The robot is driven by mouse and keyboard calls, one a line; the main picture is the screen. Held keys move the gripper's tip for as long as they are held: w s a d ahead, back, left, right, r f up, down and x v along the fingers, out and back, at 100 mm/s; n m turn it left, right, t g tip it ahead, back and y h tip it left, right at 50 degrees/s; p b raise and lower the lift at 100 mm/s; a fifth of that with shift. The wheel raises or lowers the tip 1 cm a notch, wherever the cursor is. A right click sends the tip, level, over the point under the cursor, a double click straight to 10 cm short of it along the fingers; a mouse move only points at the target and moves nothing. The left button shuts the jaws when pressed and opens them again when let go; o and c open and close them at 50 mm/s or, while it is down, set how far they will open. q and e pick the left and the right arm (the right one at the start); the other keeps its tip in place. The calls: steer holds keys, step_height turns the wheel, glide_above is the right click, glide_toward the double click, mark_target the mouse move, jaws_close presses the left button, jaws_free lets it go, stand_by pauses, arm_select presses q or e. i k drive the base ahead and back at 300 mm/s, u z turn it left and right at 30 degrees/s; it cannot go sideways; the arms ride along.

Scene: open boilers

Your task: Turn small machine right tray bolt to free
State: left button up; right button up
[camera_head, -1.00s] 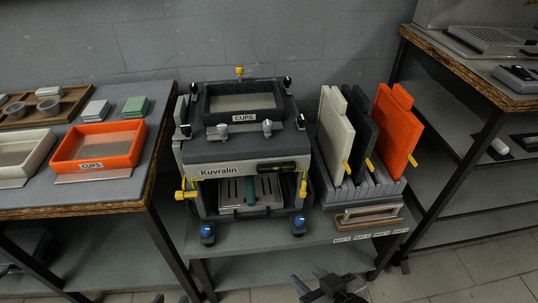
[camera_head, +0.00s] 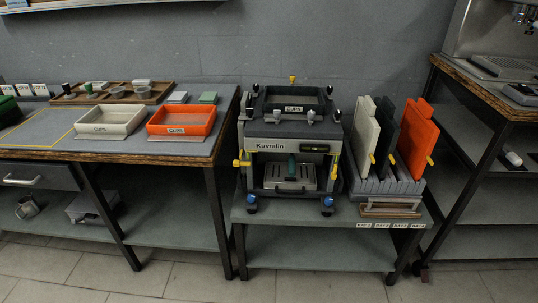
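The small machine labelled Kuvralin (camera_head: 270,148) stands on a low grey table. A dark tray marked CUPS (camera_head: 262,106) sits on its top. A yellow-tipped piece (camera_head: 292,79) is behind the tray. Yellow fittings sit low on the left side (camera_head: 241,162) and right side (camera_head: 336,161). Black knobs, such as one at the right (camera_head: 336,116), line the edges. I cannot tell which part is the right tray bolt, or its turn state. Neither gripper shows.
Right of the machine, white (camera_head: 363,130), dark (camera_head: 385,135) and orange (camera_head: 415,138) panels stand in a grey rack (camera_head: 390,187). A left bench holds a white tray (camera_head: 108,121) and an orange tray (camera_head: 183,122). A wooden-edged bench (camera_head: 490,95) stands at right. The floor in front is clear.

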mark_target(311, 114)
steer(key=u, duration=0.45)
steer(key=i, duration=1.2)
